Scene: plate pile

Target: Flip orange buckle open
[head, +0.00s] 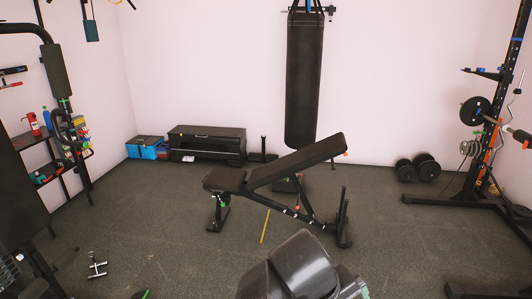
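No orange buckle can be made out for certain at this size. A small orange-red piece (522,135) shows near the end of a bar at the right edge. Orange strips (486,143) run along an upright of the rack at the right. I cannot tell whether any of these is the buckle, or whether it is open or closed. A dark rounded part of my own arm rises at the bottom centre and hides the floor behind it. My gripper's fingers do not show.
A black adjustable bench (300,163) stands mid-floor under a hanging punching bag (304,80). The black rack (474,178) and dumbbells (427,168) are at right. A black box (207,141) and blue crate (148,148) line the wall. Floor between bench and rack is clear.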

